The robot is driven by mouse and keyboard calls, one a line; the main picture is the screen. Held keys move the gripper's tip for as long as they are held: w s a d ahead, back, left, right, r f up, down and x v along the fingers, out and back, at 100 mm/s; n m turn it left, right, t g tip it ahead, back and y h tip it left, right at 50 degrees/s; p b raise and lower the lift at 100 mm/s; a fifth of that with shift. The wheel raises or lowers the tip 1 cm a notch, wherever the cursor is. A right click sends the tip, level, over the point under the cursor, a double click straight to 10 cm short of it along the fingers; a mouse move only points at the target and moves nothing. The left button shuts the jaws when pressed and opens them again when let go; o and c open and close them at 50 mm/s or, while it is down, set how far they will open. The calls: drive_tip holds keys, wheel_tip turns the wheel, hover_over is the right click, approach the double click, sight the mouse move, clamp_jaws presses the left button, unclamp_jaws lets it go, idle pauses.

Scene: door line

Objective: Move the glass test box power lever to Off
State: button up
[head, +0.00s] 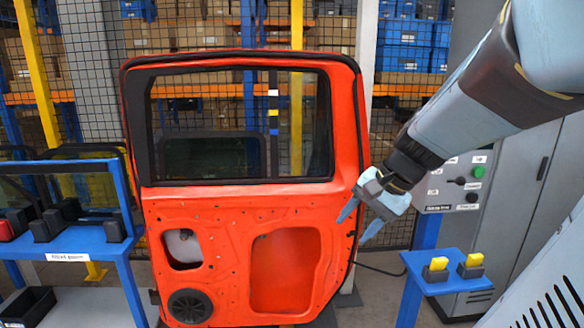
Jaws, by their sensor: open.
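A grey control box (456,183) stands right of the red door, partly behind my arm. On its front is a small black lever (459,181) that seems to lie roughly sideways; its label is too small to read, so I cannot tell its setting. A green button (478,171) is to the right of the lever, and a dark round knob (472,197) is below it. My gripper (357,226) is open and empty, pointing down and left in front of the door's right edge, left of the box and apart from the lever.
A red car door (190,205) stands upright in the middle. A blue bench (80,240) with dark holders is at left. A small blue stand (440,285) with two yellow-topped blocks (436,264) is at lower right. A mesh fence and shelves are behind.

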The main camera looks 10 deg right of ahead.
drive_tip(key=w+d+m+t+y, duration=0.3)
drive_tip(key=w+d+m, duration=0.3)
drive_tip(key=d+m, duration=0.1)
drive_tip(key=m+t+h, duration=0.9)
drive_tip(key=m+t, duration=0.2)
drive_tip(key=m, duration=0.8)
approach(456, 182)
drive_tip(key=w, duration=0.3)
drive_tip(key=w+d, duration=0.1)
drive_tip(key=w, duration=0.3)
drive_tip(key=w+d, duration=0.1)
drive_tip(key=w, duration=0.3)
drive_tip(key=shift+d+f, duration=0.1)
drive_tip(key=shift+f, duration=0.25)
clamp_jaws()
